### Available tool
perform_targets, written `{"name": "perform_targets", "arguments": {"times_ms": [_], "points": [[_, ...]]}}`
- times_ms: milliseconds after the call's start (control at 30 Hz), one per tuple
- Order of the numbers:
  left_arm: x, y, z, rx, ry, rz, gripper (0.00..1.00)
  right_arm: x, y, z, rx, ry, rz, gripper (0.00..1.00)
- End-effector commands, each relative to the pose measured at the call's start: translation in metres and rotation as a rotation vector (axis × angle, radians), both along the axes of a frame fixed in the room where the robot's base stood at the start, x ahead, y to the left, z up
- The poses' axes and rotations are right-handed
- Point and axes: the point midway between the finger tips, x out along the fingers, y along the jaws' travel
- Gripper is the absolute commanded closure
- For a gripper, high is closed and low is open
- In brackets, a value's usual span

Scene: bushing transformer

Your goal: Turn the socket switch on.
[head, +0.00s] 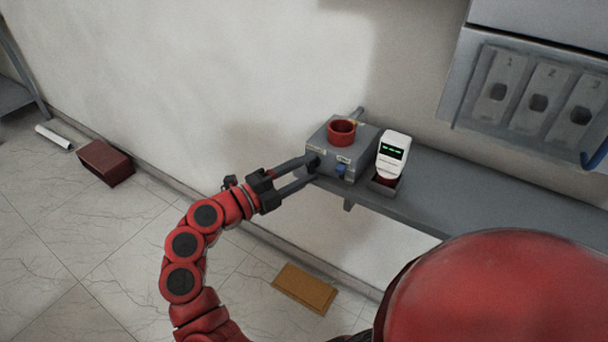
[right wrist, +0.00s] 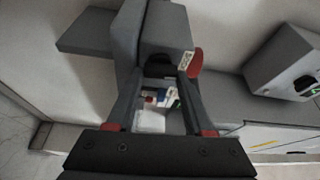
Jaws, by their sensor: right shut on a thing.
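A grey box (head: 337,137) stands on a wall shelf. It has a red ring (head: 341,132) on top, a blue part (head: 341,169) on its front and a dark knob-like switch (head: 313,161) at its left front corner. My right gripper (head: 308,168) reaches in from the left, with its fingertips at that dark switch and shut on it. The fingertips partly hide the switch. In the right wrist view, the fingers (right wrist: 162,80) reach to the grey box (right wrist: 165,28), and the red ring (right wrist: 195,63) shows at its side. My left gripper is not in view.
A white device with a green display (head: 392,153) stands right of the box on the grey shelf (head: 470,205). A numbered panel (head: 535,93) hangs at the upper right. A dark red box (head: 105,163) and a tan flat piece (head: 304,288) lie on the floor.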

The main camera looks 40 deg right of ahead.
Motion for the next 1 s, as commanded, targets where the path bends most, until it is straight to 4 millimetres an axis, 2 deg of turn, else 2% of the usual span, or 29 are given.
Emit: {"name": "perform_targets", "arguments": {"times_ms": [300,800,833,1000], "points": [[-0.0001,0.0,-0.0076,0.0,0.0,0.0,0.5,0.0008,0.0006,-0.0014,0.045,-0.099,0.004,1.0],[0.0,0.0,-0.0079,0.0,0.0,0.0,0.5,0.0013,0.001,-0.0007,0.051,-0.115,0.006,1.0],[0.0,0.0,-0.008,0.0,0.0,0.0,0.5,0.0013,0.001,-0.0008,0.05,-0.115,0.006,0.44],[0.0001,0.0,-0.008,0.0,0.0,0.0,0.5,0.0015,0.0011,-0.0011,0.051,-0.114,0.006,0.18]]}}
